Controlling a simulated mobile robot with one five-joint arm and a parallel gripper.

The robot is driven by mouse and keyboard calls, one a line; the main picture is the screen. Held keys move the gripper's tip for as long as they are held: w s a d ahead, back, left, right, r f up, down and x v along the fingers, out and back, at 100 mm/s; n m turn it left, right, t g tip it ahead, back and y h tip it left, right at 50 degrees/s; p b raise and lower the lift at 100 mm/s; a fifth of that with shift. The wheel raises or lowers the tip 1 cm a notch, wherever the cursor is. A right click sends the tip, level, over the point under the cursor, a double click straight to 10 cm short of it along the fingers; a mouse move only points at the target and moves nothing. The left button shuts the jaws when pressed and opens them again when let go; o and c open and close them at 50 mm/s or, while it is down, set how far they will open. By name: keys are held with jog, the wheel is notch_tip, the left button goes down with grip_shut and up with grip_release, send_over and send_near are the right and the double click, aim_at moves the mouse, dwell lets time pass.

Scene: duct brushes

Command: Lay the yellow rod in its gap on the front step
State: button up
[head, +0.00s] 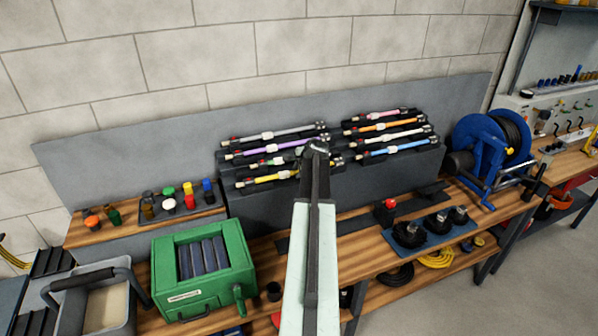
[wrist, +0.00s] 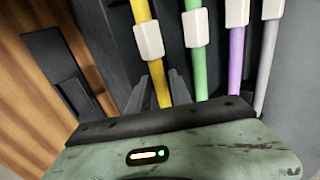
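The yellow rod (head: 264,179) with a white sleeve lies along the front step of the left stepped rack (head: 262,211) in the head view. My arm covers the rack just right of it. In the wrist view the yellow rod (wrist: 141,13) runs down between the two dark fingers of my gripper (wrist: 162,92). The fingers stand apart, one on each side of the rod, with a little space showing. The rod's lower end is hidden behind my gripper body. Whether the rod is fully seated in its gap cannot be told.
Green (wrist: 197,65), purple (wrist: 236,55) and grey (wrist: 267,60) rods lie beside the yellow one. More rods, including an orange one (head: 388,125), lie on the right rack. A green box (head: 245,262), a blue reel (head: 478,150) and a red button (head: 390,204) stand on the bench.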

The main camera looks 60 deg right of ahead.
jog(key=shift+o, duration=1)
jog(key=p+v, duration=0.6)
jog(key=v, duration=0.1)
jog(key=shift+s+a+r, duration=0.2)
jog(key=shift+r, duration=0.05)
